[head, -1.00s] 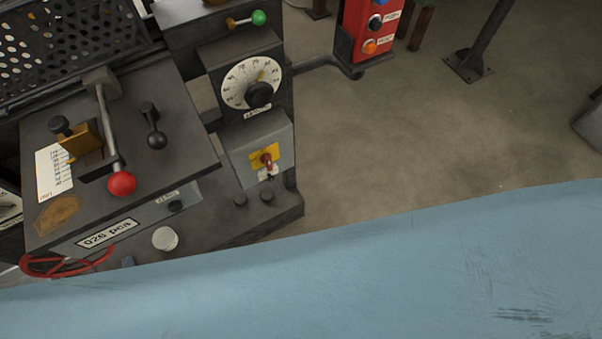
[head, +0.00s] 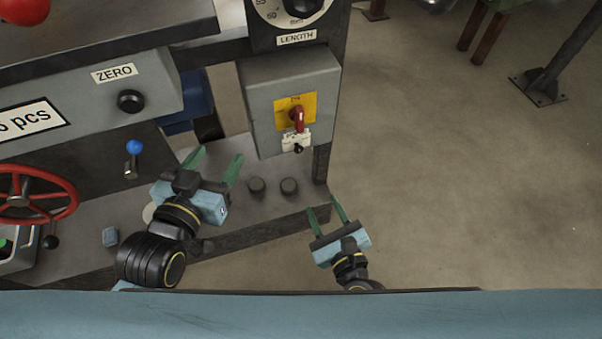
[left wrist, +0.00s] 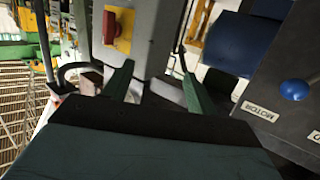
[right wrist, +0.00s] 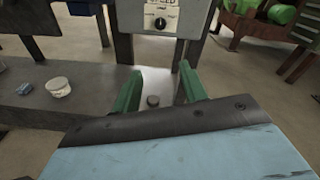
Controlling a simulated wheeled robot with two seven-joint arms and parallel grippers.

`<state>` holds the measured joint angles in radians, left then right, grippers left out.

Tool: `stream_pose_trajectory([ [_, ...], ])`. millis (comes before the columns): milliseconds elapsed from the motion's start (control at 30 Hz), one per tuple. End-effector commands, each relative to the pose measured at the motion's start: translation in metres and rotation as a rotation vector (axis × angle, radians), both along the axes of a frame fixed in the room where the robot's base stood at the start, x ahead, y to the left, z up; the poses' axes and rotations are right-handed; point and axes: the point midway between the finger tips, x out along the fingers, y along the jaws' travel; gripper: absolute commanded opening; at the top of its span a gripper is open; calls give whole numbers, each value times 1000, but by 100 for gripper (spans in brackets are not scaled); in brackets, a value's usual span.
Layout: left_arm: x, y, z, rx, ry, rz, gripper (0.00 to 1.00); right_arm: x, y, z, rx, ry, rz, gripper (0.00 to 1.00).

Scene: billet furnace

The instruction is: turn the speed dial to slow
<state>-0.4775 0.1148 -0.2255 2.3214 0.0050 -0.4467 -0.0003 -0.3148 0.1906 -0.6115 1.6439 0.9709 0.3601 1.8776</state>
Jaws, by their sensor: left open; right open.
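The speed dial is a small black knob on a white plate (head: 298,149), low on the grey control box (head: 262,105). In the right wrist view the knob (right wrist: 160,23) shows under a partly cut-off SPEED label, beyond and above the fingertips. Its pointer setting is too small to read. My right gripper (head: 323,205) is open and empty, below and slightly right of the dial, apart from it. My left gripper (head: 217,158) is open and empty, left of the box. In the left wrist view the dial is not seen.
A red rotary switch (head: 298,118) on a yellow plate sits just above the dial. The length dial (head: 303,8) is higher. Two dark round pegs (head: 272,187) stand on the base between my grippers. A blue-tipped lever (head: 134,148) is left.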

Motion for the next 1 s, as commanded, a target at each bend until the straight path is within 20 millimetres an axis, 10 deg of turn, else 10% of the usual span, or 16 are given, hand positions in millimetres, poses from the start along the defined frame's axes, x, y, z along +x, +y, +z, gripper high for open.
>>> stream_pose_trajectory([
  [367, -13, 1, 51, -45, -157, -6, 58, 12, 11, 18, 339, 19, -43, 43],
  [1000, -24, -8, 113, -166, -535, -30, 58, 121, 46, 17, 330, 19, -42, 43],
])
